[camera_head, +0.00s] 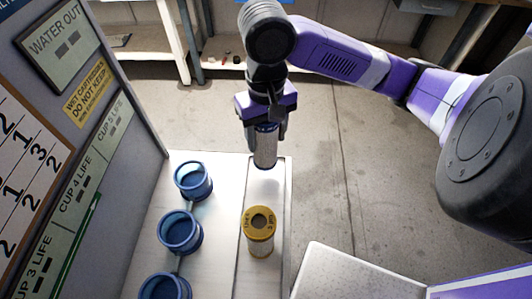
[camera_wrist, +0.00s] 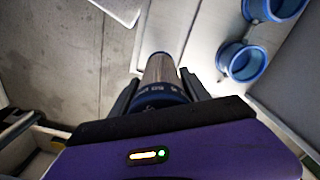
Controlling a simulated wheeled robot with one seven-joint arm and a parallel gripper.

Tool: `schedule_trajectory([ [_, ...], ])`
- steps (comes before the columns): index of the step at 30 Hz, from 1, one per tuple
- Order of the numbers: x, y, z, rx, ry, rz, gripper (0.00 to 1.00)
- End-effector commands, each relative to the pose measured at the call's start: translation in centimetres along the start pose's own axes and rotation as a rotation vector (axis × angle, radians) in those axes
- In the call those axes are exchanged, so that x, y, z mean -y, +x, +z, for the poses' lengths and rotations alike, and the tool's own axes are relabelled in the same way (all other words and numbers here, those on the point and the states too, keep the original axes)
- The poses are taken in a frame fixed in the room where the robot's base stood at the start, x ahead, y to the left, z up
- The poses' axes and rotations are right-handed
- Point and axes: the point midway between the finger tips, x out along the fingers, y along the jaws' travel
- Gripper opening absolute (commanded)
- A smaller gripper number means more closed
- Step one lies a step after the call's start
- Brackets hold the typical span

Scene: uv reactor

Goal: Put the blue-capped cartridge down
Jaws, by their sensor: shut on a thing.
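My gripper (camera_head: 266,125) is shut on the blue-capped cartridge (camera_head: 265,149), a grey mesh cylinder with a dark blue cap at its upper end. It hangs roughly upright near the far end of the narrow white strip (camera_head: 268,185). I cannot tell whether its lower end touches the strip. In the wrist view the cartridge (camera_wrist: 160,75) sits between the two fingers, its blue cap nearest the palm. Most of the cap is hidden by my gripper in the head view.
A yellow-capped cartridge (camera_head: 260,232) stands on the same strip, nearer. Blue cups (camera_head: 193,181) stand in a row to the left. A panel with signs (camera_head: 65,58) rises at far left. A white tray (camera_head: 350,272) lies at lower right. Bare floor (camera_head: 350,180) is right of the strip.

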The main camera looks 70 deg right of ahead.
Motion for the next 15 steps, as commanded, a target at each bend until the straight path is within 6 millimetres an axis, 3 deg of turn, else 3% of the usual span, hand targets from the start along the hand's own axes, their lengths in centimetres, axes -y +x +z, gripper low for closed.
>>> schedule_trajectory([
  [8,0.0,2.1,0.0,0.0,0.001,0.0,0.09],
  [15,0.0,5.3,0.0,0.0,0.001,0.0,0.09],
])
